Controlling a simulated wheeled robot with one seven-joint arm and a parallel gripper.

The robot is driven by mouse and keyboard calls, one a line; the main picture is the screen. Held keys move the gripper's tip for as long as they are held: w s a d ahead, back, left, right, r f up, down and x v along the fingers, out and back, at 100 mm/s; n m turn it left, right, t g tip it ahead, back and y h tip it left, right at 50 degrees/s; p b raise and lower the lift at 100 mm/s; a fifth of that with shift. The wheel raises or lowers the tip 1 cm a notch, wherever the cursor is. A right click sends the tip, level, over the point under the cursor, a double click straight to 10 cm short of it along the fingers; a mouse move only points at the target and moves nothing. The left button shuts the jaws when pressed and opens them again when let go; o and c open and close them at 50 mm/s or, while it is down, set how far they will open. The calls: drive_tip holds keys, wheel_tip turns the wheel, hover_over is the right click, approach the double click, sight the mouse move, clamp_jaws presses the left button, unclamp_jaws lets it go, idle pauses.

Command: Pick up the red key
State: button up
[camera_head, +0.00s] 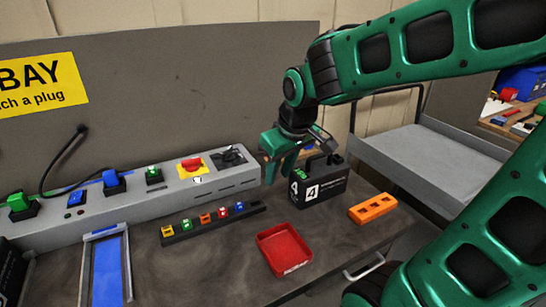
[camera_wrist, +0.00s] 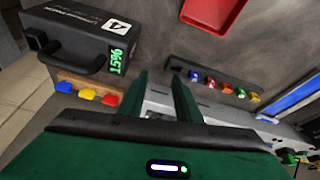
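In the wrist view, a small red rounded piece (camera_wrist: 110,100), likely the red key, sits at the end of a wooden holder (camera_wrist: 92,84). A yellow piece (camera_wrist: 88,94) and a blue piece (camera_wrist: 64,87) are beside it. The holder is next to the black box (camera_wrist: 85,40) marked 4, and in the head view this box (camera_head: 325,188) mostly hides it. My gripper (camera_head: 278,174) hangs just left of the box in the head view. In the wrist view my gripper (camera_wrist: 160,80) has its fingers apart with nothing between them; the red piece lies left of them.
A dark rack (camera_head: 213,224) of several small coloured pieces, one red, lies before the grey console (camera_head: 230,182). A red tray (camera_head: 284,250) and an orange slotted block (camera_head: 372,208) are on the table. Bare tabletop lies between the rack and the tray.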

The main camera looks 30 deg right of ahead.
drive_tip(key=w+d+r+n+g, duration=0.1)
drive_tip(key=w+d+n, duration=0.2)
drive_tip(key=w+n, duration=0.3)
drive_tip(key=w+d+n+g, duration=0.2)
drive_tip(key=w+d+n, duration=0.25)
drive_tip(key=w, duration=0.45)
drive_tip(key=w+d+r+n+g, duration=0.1)
drive_tip(key=w+d+n, duration=0.2)
drive_tip(key=w+n, duration=0.35)
drive_tip(key=shift+m, duration=0.5)
drive_tip(key=f, duration=0.2)
drive_tip(key=w+f, duration=0.1)
drive_tip(key=f, duration=0.1)
drive_tip(key=shift+a+f, duration=0.15)
drive_tip(key=shift+f, duration=0.2)
drive_tip(key=shift+d+f, duration=0.2)
drive_tip(key=shift+f, duration=1.15)
drive_tip(key=shift+d+f, duration=0.2)
drive_tip(key=shift+f, duration=1.1)
clamp_jaws()
